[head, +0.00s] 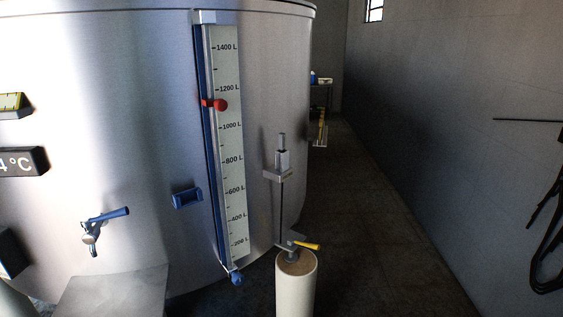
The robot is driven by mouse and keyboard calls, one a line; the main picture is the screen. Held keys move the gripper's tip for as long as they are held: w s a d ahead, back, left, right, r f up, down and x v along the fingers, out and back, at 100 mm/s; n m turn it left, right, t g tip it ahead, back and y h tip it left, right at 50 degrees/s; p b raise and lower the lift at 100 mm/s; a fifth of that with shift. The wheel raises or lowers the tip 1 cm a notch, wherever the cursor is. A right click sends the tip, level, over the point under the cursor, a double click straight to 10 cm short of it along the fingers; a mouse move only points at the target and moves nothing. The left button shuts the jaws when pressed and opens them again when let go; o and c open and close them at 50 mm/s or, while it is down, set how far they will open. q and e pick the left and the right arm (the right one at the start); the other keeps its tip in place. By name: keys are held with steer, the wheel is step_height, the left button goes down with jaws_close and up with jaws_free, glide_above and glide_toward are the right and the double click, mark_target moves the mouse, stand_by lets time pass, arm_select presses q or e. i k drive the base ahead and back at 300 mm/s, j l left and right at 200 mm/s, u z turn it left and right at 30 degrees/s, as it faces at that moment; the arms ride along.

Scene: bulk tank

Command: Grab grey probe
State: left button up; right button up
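The grey probe (282,158) stands upright in a small grey bracket (279,175) on the right side of the steel tank (150,120). Its light grey upper part rises above the bracket. A thin dark rod runs down below the bracket toward a small fitting with a yellow lever (306,246). Whether the rod reaches that fitting is hard to tell. Neither of my grippers shows in the head view.
A pale round post (296,288) stands below the probe. A level scale (228,150) with a red marker (216,105) and a blue-handled tap (106,216) are on the tank. A clear floor aisle (375,230) runs along the right wall, where dark hoses (548,235) hang.

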mark_target(282, 136)
steer(key=i+l+u, duration=0.1)
steer(key=u, duration=0.25)
steer(key=l+u, duration=0.1)
steer(key=u, duration=0.3)
steer(key=i+l+u, duration=0.1)
steer(key=u, duration=0.25)
steer(key=i+l+u, duration=0.1)
steer(key=l+u, duration=0.15)
steer(key=l, duration=0.3)
steer(key=l+u, duration=0.25)
steer(key=l, duration=0.25)
steer(key=i, duration=0.05)
